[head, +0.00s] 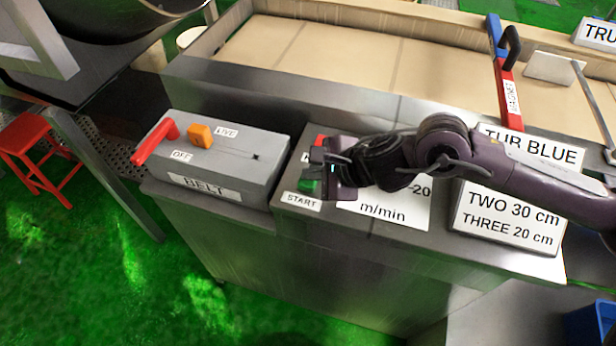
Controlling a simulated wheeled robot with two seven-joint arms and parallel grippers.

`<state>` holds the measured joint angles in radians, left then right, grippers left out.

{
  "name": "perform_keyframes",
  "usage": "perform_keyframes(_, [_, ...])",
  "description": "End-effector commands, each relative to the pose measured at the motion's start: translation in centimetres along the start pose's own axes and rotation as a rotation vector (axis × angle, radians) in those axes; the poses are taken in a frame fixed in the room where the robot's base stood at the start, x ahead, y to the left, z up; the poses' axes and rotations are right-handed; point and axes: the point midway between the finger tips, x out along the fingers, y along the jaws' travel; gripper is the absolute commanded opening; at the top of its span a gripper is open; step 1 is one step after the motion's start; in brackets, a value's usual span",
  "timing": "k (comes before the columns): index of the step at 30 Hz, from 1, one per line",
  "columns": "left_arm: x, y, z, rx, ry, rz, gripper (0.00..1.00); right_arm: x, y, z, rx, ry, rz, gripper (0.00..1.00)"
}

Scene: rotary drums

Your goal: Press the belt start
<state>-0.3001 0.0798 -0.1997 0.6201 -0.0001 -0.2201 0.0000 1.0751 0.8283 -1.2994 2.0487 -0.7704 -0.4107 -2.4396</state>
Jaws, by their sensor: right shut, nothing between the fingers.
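The green start button (309,185) sits on a grey control box above a label reading START (300,201). My right gripper (318,178) is shut and empty, right at the green button and partly covering it. I cannot tell whether it touches the button. To the left is the grey BELT box (228,165) with a red handle (156,142) and an orange block (201,136) by the LIVE and OFF labels. My left gripper is not in view.
A red and blue magnet tool (506,85) leans at the trough edge. A red stool (38,150) stands far left. Green floor lies in front.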

Motion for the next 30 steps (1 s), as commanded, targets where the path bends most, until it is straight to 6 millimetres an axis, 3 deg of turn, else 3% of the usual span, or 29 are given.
perform_keyframes(17, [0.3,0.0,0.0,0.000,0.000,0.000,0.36,0.2,0.2,-0.2,0.000,0.002,0.003,0.00])
perform_keyframes(30, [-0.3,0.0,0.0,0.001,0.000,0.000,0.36,-1.1,-0.7,0.8,-0.001,0.001,0.003,0.00])
